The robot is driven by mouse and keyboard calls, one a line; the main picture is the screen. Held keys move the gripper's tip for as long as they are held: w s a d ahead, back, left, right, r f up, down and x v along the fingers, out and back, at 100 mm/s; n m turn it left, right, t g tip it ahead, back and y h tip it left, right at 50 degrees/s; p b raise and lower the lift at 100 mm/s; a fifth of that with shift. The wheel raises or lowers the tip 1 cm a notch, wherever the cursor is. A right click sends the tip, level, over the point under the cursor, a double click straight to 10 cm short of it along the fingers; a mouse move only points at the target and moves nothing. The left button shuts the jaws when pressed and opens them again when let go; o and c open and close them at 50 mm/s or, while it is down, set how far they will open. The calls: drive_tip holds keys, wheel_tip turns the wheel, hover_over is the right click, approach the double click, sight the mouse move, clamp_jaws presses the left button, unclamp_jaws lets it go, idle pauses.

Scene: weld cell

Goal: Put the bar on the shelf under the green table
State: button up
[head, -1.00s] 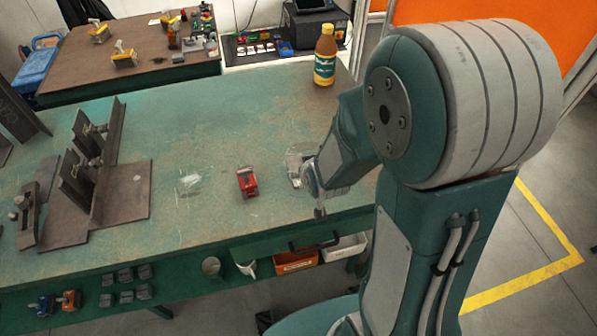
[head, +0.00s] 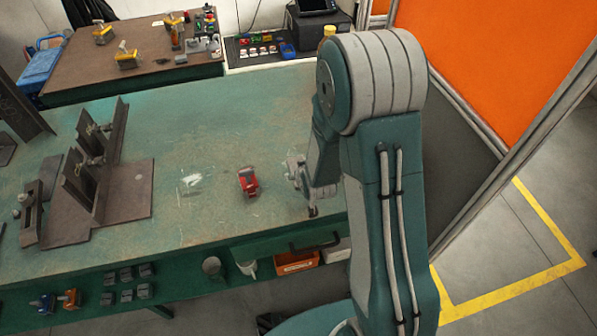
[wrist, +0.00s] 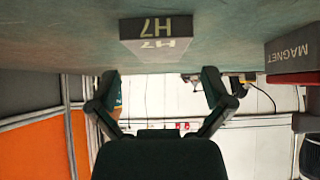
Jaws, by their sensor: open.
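The bar is a grey block marked H7 (wrist: 155,38) lying on the green table. In the wrist view, which is upside down, it is centred just beyond my gripper (wrist: 162,88), whose two dark fingers are spread and empty. In the head view the bar (head: 292,164) shows only in part, beside my gripper (head: 307,190) near the table's right end. The green table (head: 205,120) has a shelf (head: 187,283) under its front edge. My arm hides the table's right end and part of the shelf.
A red block (head: 248,182), with MAGNET lettering in the wrist view (wrist: 295,50), sits left of the bar. Brown steel fixtures (head: 125,190) fill the table's left. The shelf holds grey blocks, a cup (head: 212,267) and an orange bin (head: 297,262). A bottle cap (head: 328,31) shows behind my arm.

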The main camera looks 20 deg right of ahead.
drive_tip(key=shift+x, duration=1.5)
drive_tip(key=c, duration=1.3)
drive_tip(key=shift+o, duration=0.2)
drive_tip(key=shift+w+r, duration=0.1)
drive_tip(key=shift+r, duration=0.1)
